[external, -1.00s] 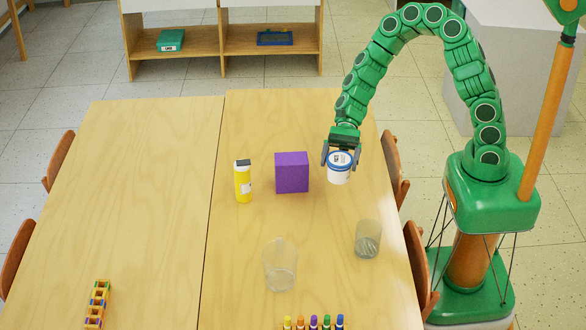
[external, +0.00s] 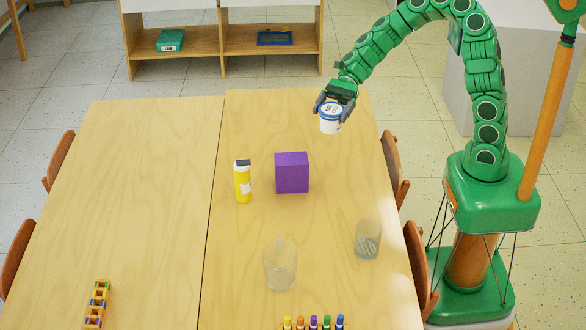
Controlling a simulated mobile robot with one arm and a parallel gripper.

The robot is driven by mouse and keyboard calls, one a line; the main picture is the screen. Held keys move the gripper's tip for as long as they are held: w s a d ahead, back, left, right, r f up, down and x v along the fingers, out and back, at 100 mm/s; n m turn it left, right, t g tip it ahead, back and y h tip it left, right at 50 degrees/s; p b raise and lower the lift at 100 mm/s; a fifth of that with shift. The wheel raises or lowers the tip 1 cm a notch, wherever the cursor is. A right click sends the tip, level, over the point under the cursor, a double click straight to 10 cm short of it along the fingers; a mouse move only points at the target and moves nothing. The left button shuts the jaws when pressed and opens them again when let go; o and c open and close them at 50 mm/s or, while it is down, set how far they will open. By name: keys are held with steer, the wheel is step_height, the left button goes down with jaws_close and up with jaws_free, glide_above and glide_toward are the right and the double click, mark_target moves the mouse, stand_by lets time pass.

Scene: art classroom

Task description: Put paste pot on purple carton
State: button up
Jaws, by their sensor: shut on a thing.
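The paste pot (external: 331,124) is a small white tub with a blue-rimmed lid. My gripper (external: 333,106) is shut on it near its top and holds it upright above the far right part of the table. The purple carton (external: 292,172) is a plain box standing on the table, below and to the left of the pot in the picture. The pot and the carton are apart, and nothing lies on the carton's top.
A yellow bottle (external: 243,182) with a dark cap stands just left of the carton. Two clear cups (external: 280,266) (external: 368,240) stand nearer the front. Several colored markers (external: 313,323) and a colorful block strip (external: 97,304) are at the front. The table's (external: 140,190) left half is mostly clear.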

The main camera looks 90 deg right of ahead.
steer(key=w+f, duration=0.3)
steer(key=w, duration=0.1)
steer(key=w+d+f, duration=0.1)
steer(key=w+f, duration=0.2)
steer(key=w, duration=0.1)
steer(key=w+f, duration=0.3)
steer(key=w, duration=0.1)
steer(key=shift+w+d+f, duration=0.25)
steer(key=shift+w+f, duration=0.05)
steer(key=shift+f, duration=1.4)
steer(key=o, duration=1)
steer(key=shift+f, duration=0.1)
